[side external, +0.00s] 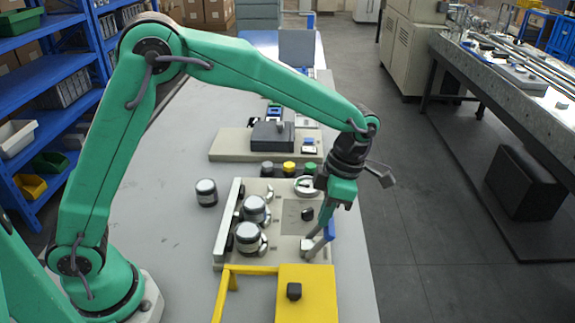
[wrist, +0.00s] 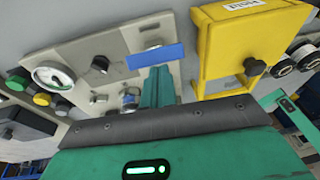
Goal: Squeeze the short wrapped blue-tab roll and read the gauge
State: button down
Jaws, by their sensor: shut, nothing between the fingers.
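My gripper (side external: 323,222) is shut and empty, pointing down at the front right of the beige machine panel. Its green fingers (wrist: 158,80) are together in the wrist view, with their tips close to a blue bar (wrist: 155,56). The blue bar (side external: 330,229) sits by a grey metal piece; I cannot tell whether the fingers touch it. The round white gauge (wrist: 53,77) also shows in the side view (side external: 307,186), its reading too small to make out. Silver rolls with dark bands stand at the left (side external: 206,193) and on the panel (side external: 255,209) (side external: 248,237).
A yellow guard box (side external: 315,300) with a dark knob stands close in front of my gripper. Black, yellow and green buttons (side external: 289,168) line the panel's back. A grey block (side external: 272,135) stands behind. The grey table (side external: 170,220) is clear at left.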

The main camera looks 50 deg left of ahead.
jog(key=shift+w+d+f+t, duration=0.2)
jog(key=shift+w+d+t, duration=0.1)
jog(key=shift+w+d, duration=0.15)
jog(key=shift+s+a+r, duration=1.25)
jog(key=shift+s+a, duration=0.35)
jog(key=shift+a, duration=0.05)
jog(key=w+d+r, duration=0.5)
jog(key=r, duration=0.1)
jog(key=shift+d+r, duration=0.15)
jog(key=shift+r, duration=0.05)
jog(key=shift+w, duration=0.1)
